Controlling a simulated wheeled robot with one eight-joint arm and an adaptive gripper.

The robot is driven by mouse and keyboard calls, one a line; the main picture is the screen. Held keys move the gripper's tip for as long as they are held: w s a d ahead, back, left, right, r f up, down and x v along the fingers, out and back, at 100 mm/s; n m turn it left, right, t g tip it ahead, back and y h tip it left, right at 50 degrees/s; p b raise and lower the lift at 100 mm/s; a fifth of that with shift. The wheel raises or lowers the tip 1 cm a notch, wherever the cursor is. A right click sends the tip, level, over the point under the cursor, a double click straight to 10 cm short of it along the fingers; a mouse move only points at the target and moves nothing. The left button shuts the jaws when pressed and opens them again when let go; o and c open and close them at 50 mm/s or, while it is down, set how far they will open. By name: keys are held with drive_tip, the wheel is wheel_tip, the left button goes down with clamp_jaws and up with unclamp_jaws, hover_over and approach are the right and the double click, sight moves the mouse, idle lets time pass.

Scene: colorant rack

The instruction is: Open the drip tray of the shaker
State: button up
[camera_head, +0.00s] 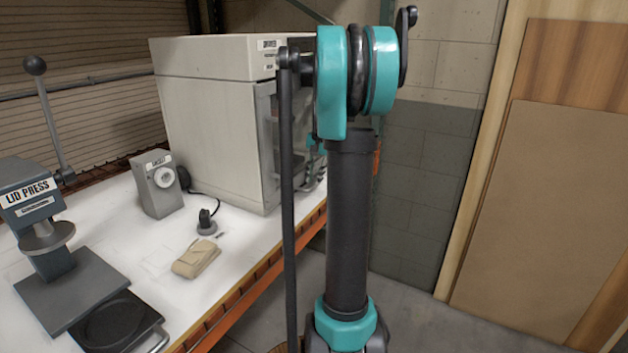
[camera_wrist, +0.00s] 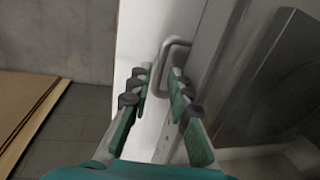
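A large white box-shaped machine (camera_head: 215,115), which may be the shaker, stands at the back of the bench; I cannot read its label. Its front faces right and is mostly hidden by my arm. In the wrist view, my gripper (camera_wrist: 159,76) is open, with its two fingers apart. A bent metal handle (camera_wrist: 177,43) on a pale panel reaches down between the fingertips, nearest the right finger. I cannot tell whether they touch. In the head view my gripper is mostly hidden behind my arm. I cannot make out the drip tray for certain.
A lid press (camera_head: 45,235) and a black plate with a handle (camera_head: 118,322) are on the left of the bench. A small grey box with a dial (camera_head: 158,184) and a beige pouch (camera_head: 196,258) lie nearer the machine. Wooden panels (camera_head: 545,215) lean at the right.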

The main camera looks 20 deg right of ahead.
drive_tip(key=shift+f, duration=0.55)
clamp_jaws()
